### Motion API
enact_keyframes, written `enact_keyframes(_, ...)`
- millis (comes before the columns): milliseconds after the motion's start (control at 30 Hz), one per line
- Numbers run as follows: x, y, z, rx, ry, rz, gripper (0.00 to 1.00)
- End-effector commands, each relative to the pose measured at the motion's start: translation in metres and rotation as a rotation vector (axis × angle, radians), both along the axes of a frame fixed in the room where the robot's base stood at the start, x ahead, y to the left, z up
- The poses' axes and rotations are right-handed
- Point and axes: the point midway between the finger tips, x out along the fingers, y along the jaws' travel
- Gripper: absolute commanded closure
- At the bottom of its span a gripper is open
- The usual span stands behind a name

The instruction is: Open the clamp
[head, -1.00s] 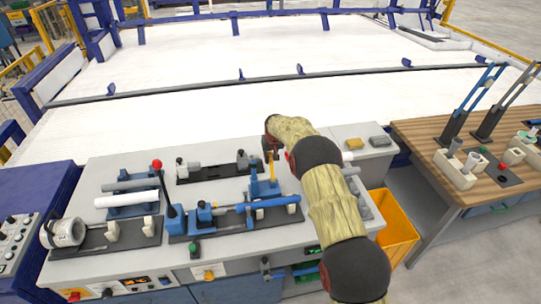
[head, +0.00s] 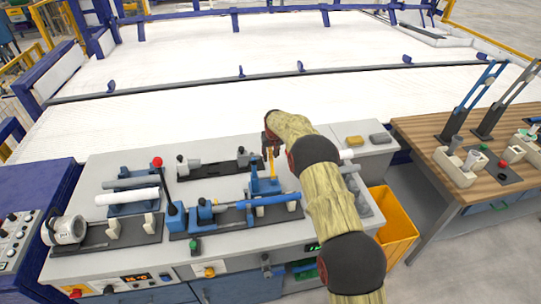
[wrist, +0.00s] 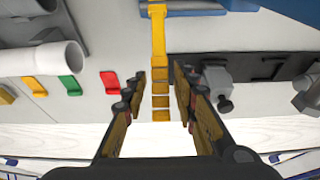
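The blue clamp (head: 265,185) stands on the bench, behind the long blue pipe (head: 268,202). Its upright yellow lever (head: 270,160) rises toward my gripper (head: 270,142). In the wrist view the yellow lever (wrist: 160,75) lies between the two fingers of my gripper (wrist: 160,108). The fingers are spread, with a visible gap on each side of the lever. Nothing is held. My wrist and arm cover the bench just right of the clamp in the head view.
A white pipe (head: 127,196) rests on a blue stand at the left. A red-knobbed lever (head: 158,163) stands up left of the clamp. A yellow bin (head: 396,225) is right of the bench, before a wooden table (head: 440,130). The white surface behind is clear.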

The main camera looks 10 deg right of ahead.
Motion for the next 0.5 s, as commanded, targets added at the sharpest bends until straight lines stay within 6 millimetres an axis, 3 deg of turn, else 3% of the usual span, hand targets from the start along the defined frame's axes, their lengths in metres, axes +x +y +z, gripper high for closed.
enact_keyframes(333, 0.000, 0.000, 0.001, 0.000, 0.000, 0.000, 0.67)
enact_keyframes(500, -0.004, 0.000, 0.015, 0.000, -0.002, 0.000, 0.67)
